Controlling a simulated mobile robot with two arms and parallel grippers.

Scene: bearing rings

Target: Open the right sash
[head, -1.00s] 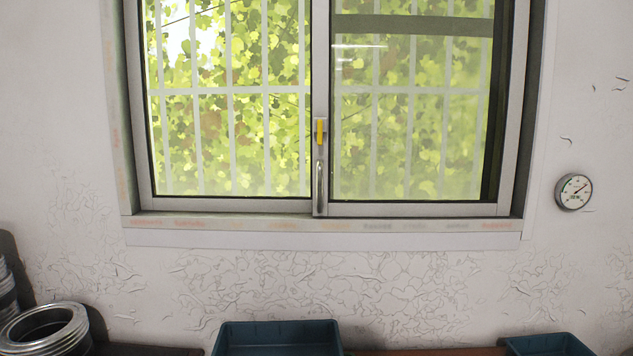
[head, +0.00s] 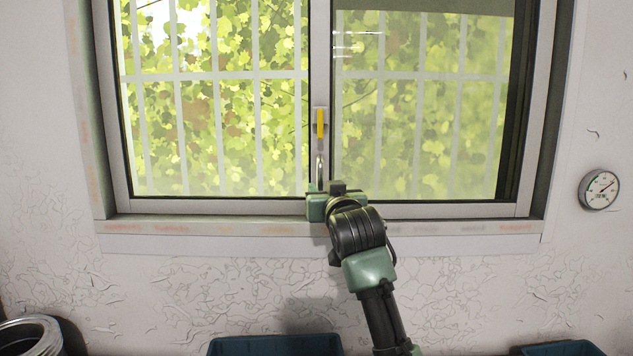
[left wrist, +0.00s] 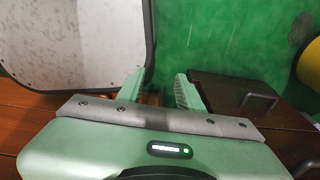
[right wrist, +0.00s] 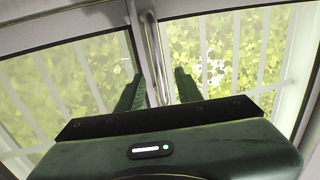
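The right sash (head: 423,212) is a grey metal frame with a glass pane, on the right half of the window. A metal bar handle (head: 320,168) stands upright on its left stile, below a yellow latch (head: 320,124). My right gripper (right wrist: 158,82) is open, its fingers spread on either side of the handle, which shows in the right wrist view (right wrist: 158,55). I cannot tell if the fingers touch it. In the head view this gripper hides the handle's lower end. My left gripper (left wrist: 160,90) is open and empty, away from the window; the head view does not show it.
The left sash (head: 235,207) is beside the right one. A round gauge (head: 599,190) hangs on the wall at right. Blue bins (head: 275,346) and metal rings (head: 30,338) are below. A dark drawer unit (left wrist: 240,95) stands near my left gripper.

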